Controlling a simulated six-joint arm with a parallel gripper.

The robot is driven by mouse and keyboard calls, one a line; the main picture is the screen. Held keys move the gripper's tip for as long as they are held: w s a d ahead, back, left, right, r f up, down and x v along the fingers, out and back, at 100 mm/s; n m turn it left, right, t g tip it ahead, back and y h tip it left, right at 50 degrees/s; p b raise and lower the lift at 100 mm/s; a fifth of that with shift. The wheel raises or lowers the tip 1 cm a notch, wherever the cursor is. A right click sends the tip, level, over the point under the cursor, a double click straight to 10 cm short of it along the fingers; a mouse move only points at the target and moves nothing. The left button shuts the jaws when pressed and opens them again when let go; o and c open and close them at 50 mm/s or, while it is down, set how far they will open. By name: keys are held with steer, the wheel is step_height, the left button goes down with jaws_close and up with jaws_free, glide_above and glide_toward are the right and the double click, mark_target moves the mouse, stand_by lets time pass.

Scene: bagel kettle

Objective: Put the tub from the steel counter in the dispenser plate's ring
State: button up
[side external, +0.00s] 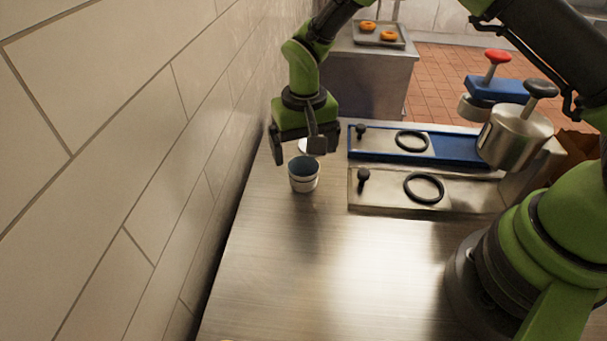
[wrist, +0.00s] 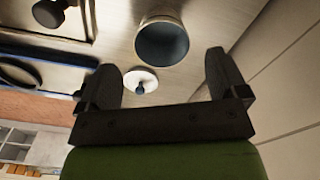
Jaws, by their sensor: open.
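The tub (side external: 304,182) is a small pale cup with a bluish inside, upright on the steel counter (side external: 300,260) near the tiled wall. In the wrist view the tub (wrist: 163,42) shows its open mouth, beyond the fingertips and between their lines. My gripper (side external: 298,156) is open and empty, above and just behind the tub, apart from it. Its two fingers also show in the wrist view (wrist: 166,72). Two plates carry black rings: a steel plate (side external: 385,187) with a ring (side external: 424,188), and a blue-edged plate (side external: 370,156) with a ring (side external: 412,141). Both rings are empty.
A white disc with a small blue knob (wrist: 141,82) lies near the tub. A steel pot with a dark knob (side external: 514,137) and a red-knobbed dispenser (side external: 495,85) stand at the plates' right. Bare counter lies in front. The wall (side external: 130,150) is close on the left.

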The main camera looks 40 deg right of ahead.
mark_target(303, 170)
steer(key=f, duration=0.5)
steer(key=shift+s+a+f, duration=0.15)
steer(key=shift+a+f, duration=0.05)
steer(key=c, duration=1)
steer(key=shift+r, duration=0.1)
steer(key=shift+c, duration=0.2)
